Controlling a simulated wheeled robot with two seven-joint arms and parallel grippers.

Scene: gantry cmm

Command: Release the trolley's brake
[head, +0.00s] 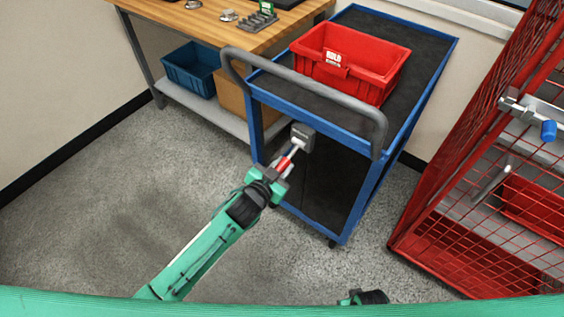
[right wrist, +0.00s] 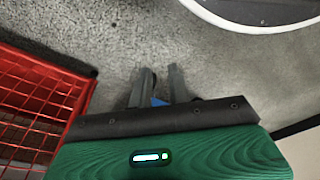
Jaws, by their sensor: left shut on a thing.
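The trolley (head: 344,128) has a blue frame, dark shelves and a grey push handle (head: 300,80). A grey brake housing (head: 302,137) is mounted on its near side below the handle. A pale lever (head: 293,152) with a red grip (head: 284,165) sticks out of it, down and to the left. My left gripper (head: 280,171) is shut on the lever's red grip; its jaws hide the grip's end. My right gripper (right wrist: 160,88) is apart from the trolley, its two fingers open with no object held between them; only part of my right arm shows in the head view.
A red crate (head: 350,62) with a hold tag sits on the trolley's top. A wooden workbench (head: 200,22) stands behind, with a blue bin (head: 190,70) on its lower shelf. A red mesh cage (head: 480,190) stands right of the trolley. Floor at the left is clear.

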